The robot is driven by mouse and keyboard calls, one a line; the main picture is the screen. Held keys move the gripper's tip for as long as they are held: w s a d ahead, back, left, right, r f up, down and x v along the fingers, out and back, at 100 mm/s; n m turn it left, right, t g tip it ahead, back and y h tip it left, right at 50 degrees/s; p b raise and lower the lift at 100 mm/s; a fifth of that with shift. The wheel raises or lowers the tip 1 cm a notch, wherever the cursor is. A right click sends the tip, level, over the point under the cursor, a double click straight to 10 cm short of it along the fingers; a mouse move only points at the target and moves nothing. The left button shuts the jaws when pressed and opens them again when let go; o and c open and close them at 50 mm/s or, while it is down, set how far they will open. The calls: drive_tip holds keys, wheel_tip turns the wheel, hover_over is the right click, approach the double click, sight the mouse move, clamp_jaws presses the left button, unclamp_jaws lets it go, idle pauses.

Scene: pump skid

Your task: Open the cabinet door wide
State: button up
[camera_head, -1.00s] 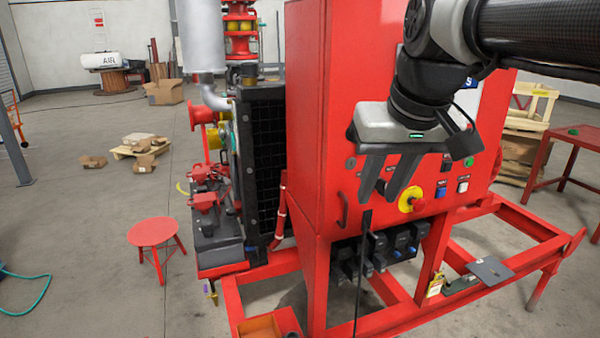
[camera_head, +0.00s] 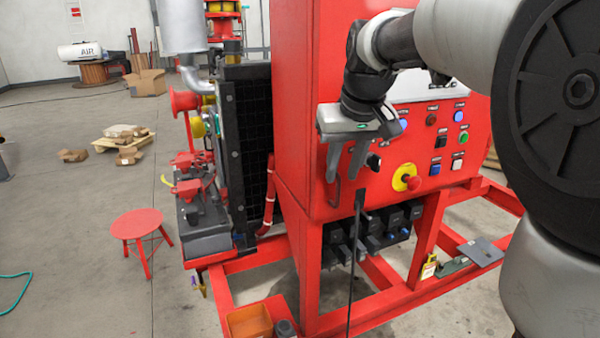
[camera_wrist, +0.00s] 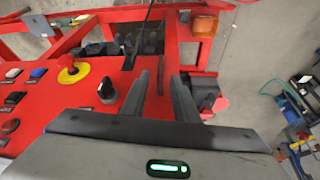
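The red cabinet (camera_head: 298,130) stands on the skid, and its front door panel (camera_head: 395,195) with switches and buttons appears shut. A dark upright door handle (camera_head: 335,190) sits near the panel's left edge, partly hidden by my fingers. My gripper (camera_head: 346,172) is in front of the handle with its two fingers apart and empty. In the wrist view, the handle (camera_wrist: 161,76) shows as a dark bar in the gap between the open fingertips of my gripper (camera_wrist: 163,80). I cannot tell whether the fingers touch it.
A yellow and red emergency stop (camera_head: 406,179) and a black rotary knob (camera_wrist: 107,90) stick out close to the fingers. Red skid rails (camera_head: 375,309) run below. A red stool (camera_head: 137,224) stands to the left, with open floor around it.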

sight(339, 180)
drive_tip(key=x, duration=0.5)
drive_tip(key=shift+w+f, duration=0.1)
drive_tip(key=shift+f, duration=0.1)
clamp_jaws()
